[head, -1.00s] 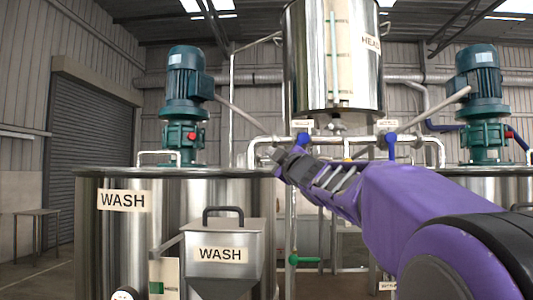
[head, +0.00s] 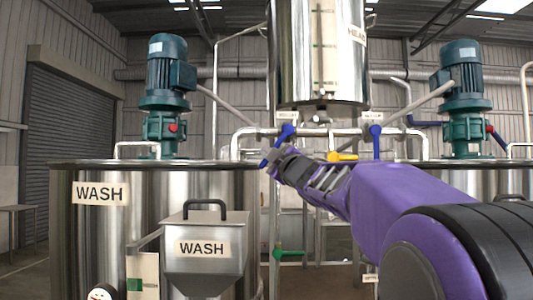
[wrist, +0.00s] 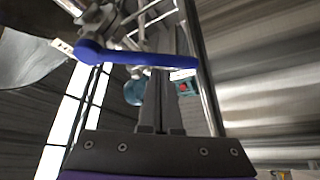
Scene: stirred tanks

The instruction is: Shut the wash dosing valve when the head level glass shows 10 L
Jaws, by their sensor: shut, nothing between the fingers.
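The steel head tank (head: 290,70) hangs at top centre in the head view. Its level glass (head: 317,45) is a thin upright tube on a pale scale plate; the liquid level is too small to read. Under the tank, a left blue valve lever (head: 286,131) slants down-left towards my gripper (head: 268,158). A right blue lever (head: 375,141) points down. The valve labels are illegible. In the wrist view, my shut, empty gripper (wrist: 160,50) lies at a blue lever (wrist: 140,58), which crosses the fingers near their tips. I cannot tell whether they touch.
The WASH tank (head: 150,220) stands at left with a WASH hopper (head: 206,270) before it. Motors (head: 168,85) stand above the tanks on both sides. A yellow handle (head: 343,157) and a green handle (head: 290,252) sit near the central pipes.

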